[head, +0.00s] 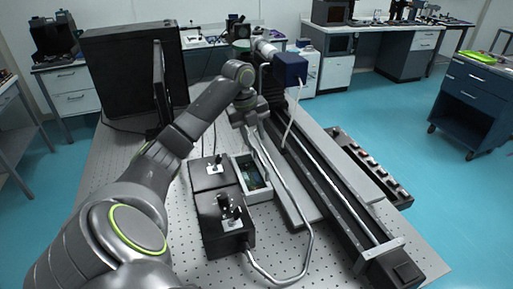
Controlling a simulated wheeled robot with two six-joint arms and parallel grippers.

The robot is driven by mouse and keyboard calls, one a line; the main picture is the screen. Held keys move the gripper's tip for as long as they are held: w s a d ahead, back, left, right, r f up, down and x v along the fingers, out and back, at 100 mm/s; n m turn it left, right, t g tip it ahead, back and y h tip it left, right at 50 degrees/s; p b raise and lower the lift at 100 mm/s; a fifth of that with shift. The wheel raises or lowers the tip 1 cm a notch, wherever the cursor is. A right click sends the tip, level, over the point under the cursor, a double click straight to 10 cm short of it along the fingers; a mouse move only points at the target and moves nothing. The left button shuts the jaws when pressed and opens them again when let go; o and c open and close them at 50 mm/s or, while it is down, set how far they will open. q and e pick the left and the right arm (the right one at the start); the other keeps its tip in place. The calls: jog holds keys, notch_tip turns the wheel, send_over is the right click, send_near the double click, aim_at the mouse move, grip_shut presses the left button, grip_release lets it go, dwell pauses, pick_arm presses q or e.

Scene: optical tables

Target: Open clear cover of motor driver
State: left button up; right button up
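The motor driver (238,170) appears to be the grey box with a light rim in the middle of the optical table, with a green and dark circuit board showing inside. I cannot make out the clear cover's edge or whether it is closed. My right gripper is not in view.
Two black boxes with joystick-like knobs (226,222) stand left of and in front of the driver. A cable loops around on the right. A long linear rail (330,185) with a blue motor (290,69) runs along the right.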

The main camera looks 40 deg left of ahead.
aim_at(258, 152)
pick_arm(q)
jog(key=f, duration=0.3)
jog(key=w+f, duration=0.1)
jog(key=f, duration=0.1)
jog(key=shift+d+f, duration=0.15)
jog(key=shift+d, duration=0.1)
grip_shut()
